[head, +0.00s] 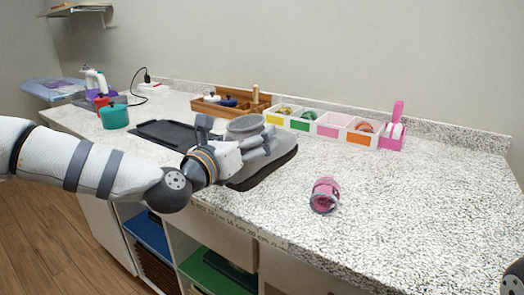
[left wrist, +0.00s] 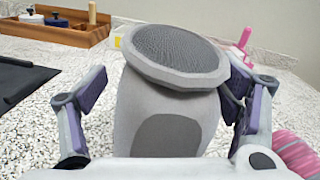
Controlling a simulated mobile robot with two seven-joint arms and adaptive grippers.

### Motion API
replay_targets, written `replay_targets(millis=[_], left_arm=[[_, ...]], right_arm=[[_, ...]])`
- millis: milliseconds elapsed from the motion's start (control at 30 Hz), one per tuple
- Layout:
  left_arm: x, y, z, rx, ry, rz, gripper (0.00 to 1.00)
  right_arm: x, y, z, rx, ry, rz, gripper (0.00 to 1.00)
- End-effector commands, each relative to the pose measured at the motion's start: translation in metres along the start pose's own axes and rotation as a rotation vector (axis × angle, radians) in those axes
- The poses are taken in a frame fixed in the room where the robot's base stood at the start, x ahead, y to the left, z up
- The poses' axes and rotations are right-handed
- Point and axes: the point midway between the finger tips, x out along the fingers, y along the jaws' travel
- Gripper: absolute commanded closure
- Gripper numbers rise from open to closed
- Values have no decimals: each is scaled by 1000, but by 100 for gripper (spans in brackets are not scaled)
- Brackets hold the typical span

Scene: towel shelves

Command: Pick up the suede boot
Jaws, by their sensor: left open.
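The grey suede boot (head: 281,152) stands on the speckled counter near its front edge, with a dark sole and a wide round cuff. In the head view my left gripper (head: 238,147) is at the boot's shaft and hides part of it. In the left wrist view the boot (left wrist: 165,115) rises between the two spread fingers of my left gripper (left wrist: 166,102). The gripper is open, with a gap visible beside the left finger. The right finger is close to the boot; whether it touches I cannot tell. My right gripper is out of view.
A pink striped roll-like object (head: 325,195) lies right of the boot. A black tray (head: 160,132) is to the left. A wooden box (head: 225,110) and colored bins (head: 328,124) stand at the back. The counter's right side (head: 430,200) is clear.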

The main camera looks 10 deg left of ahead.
Motion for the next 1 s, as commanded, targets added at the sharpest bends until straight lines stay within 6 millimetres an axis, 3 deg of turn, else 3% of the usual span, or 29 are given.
replay_targets(millis=[233,600,867,1000], left_arm=[[3,0,-1,0,2,0,20],[3,1,-1,1,2,1,100],[3,0,3,1,-2,2,100],[3,-3,20,3,-6,1,100]], right_arm=[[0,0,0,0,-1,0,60],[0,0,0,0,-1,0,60],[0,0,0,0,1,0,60],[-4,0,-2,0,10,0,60]])
